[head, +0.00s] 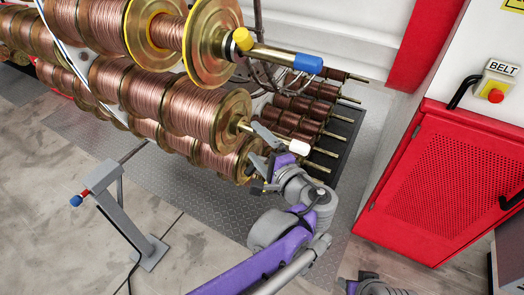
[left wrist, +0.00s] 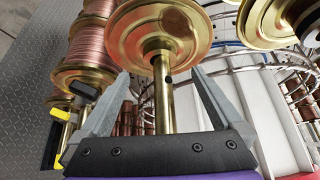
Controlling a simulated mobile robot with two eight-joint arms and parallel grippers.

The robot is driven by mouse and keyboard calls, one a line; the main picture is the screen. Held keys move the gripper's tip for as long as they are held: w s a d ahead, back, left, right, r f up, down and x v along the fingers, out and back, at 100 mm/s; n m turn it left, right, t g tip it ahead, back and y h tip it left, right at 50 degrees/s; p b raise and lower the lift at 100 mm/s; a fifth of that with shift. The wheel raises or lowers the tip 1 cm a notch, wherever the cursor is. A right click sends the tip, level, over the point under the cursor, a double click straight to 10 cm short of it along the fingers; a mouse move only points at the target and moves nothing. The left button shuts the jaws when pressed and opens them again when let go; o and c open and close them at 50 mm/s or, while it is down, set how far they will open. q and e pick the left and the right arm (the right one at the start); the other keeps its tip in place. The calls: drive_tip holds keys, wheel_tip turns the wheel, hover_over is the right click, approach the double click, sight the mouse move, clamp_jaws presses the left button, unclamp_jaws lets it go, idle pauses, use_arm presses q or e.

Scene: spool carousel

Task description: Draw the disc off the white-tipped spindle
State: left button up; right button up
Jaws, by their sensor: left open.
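The white-tipped spindle ends in a white tip (head: 298,147) and sticks out from the middle row of copper spools. A gold disc (head: 236,112) sits on it against the copper winding. In the left wrist view the gold disc (left wrist: 150,50) faces me, with the bare spindle (left wrist: 163,100) coming out of it toward me. My left gripper (head: 262,146) is open at this spindle, its fingers on either side of the shaft, short of the disc. The wrist view shows the fingers (left wrist: 160,85) apart with the shaft between them. The white tip is hidden there.
Another copper spool (head: 215,160) lies just below. A grey stand (head: 130,220) is at the left, and a red cabinet (head: 445,180) at the right.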

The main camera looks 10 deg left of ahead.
sight(244, 130)
use_arm(q)
drive_tip(key=x, duration=0.7)
drive_tip(key=shift+w+a, duration=0.2)
drive_tip(key=shift+w, duration=0.15)
clamp_jaws()
